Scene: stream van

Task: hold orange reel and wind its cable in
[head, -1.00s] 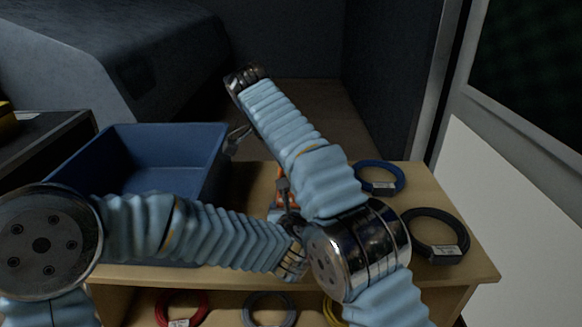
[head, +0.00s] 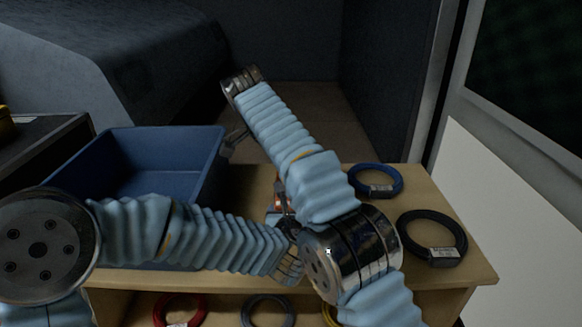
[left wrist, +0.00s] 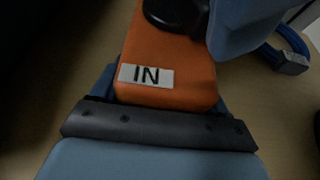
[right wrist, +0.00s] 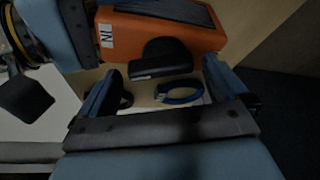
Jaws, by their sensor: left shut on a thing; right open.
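The orange reel (left wrist: 170,55) carries a white label reading IN and a black crank knob (right wrist: 165,58). In the head view only a sliver of the reel (head: 278,204) shows, between my arms above the table. My left gripper (left wrist: 165,85) is shut on the reel, a finger on either side. My right gripper (right wrist: 160,90) is open, its fingers spread on either side of the knob and apart from it. One of its blue fingers shows close to the knob in the left wrist view. The reel's cable cannot be made out.
A blue bin (head: 170,133) stands at the table's left. A blue cable coil (head: 376,181) and a black coil (head: 432,236) lie at the right of the wooden table (head: 470,262). Red (head: 180,310), grey (head: 267,310) and yellow coils lie on the shelf below.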

